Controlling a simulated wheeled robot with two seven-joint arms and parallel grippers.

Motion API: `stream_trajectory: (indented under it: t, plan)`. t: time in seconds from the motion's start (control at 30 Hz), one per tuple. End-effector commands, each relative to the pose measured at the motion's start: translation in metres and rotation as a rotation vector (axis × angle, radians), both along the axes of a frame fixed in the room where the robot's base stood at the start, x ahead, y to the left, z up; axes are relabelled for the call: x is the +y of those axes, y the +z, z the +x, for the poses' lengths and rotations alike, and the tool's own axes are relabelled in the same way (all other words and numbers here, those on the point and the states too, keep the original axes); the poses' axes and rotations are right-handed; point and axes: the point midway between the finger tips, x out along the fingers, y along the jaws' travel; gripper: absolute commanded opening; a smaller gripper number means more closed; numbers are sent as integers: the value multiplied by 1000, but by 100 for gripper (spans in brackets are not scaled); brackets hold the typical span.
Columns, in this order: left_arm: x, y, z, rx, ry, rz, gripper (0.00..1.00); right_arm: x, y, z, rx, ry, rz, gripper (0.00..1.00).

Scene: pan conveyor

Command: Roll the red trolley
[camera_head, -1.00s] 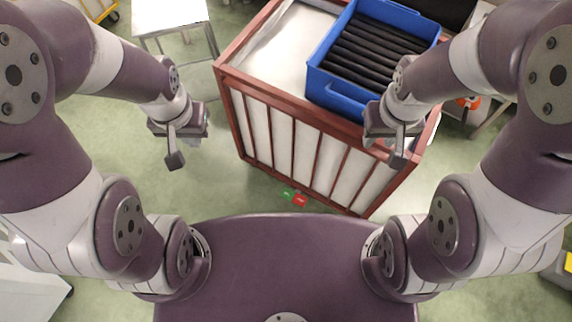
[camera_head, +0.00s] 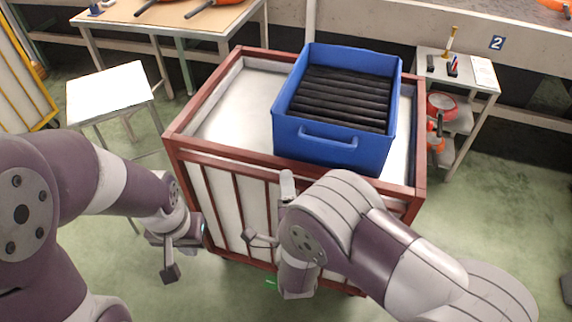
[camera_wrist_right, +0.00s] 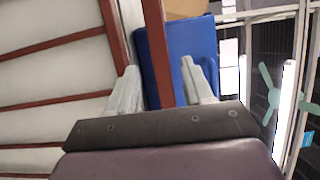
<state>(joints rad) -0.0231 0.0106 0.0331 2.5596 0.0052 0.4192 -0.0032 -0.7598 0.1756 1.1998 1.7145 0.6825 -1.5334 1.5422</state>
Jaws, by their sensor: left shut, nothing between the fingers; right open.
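The red trolley (camera_head: 230,157) has a red frame with white panels and stands in front of me. A blue crate (camera_head: 335,153) holding several dark rods rests on its top. My right gripper (camera_head: 268,209) is open at the trolley's near side, by the top rail. In the right wrist view, a red bar of the trolley (camera_wrist_right: 155,35) runs between the two fingers of the right gripper (camera_wrist_right: 164,80); I cannot tell whether they touch it. My left gripper (camera_head: 171,272) is shut and empty, left of the trolley's near left corner. My right arm hides part of the near side.
A small white table (camera_head: 108,90) stands left of the trolley, and a wooden workbench (camera_head: 165,18) is behind it. A grey side stand (camera_head: 455,75) with red items is at the right. Green floor (camera_head: 510,220) is clear at the right.

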Motion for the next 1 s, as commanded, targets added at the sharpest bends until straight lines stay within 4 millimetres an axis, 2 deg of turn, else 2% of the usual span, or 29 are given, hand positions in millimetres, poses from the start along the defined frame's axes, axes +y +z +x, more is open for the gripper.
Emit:
stream_trajectory:
  t: [0.1, 0.2, 0.33, 0.5, 0.73, 0.8, 0.9, 1.0]
  plan:
    - [0, -4, 0, 0, 0, 0, 0, 1, -2, 32, -1, -5, 0, 51]
    - [0, -6, 0, 1, 0, 0, 0, 3, -1, 56, 0, -3, -1, 51]
    - [0, -8, 0, 1, 0, 0, 0, 5, -1, 79, 1, -1, -3, 51]
    - [0, -9, 0, 1, 0, 0, 0, 7, 0, 91, 1, 1, -3, 51]
    - [0, -9, 0, 1, 0, 0, 0, 7, 0, 92, 2, 1, -4, 51]
    - [0, -9, 0, 1, 0, 0, 0, 7, 0, 92, 2, 1, -4, 28]
    - [0, -9, 0, 1, 0, 0, 0, 7, 0, 91, 3, 1, -4, 0]
    - [0, -9, 0, 1, 0, 0, 0, 7, 0, 91, 3, 1, -4, 0]
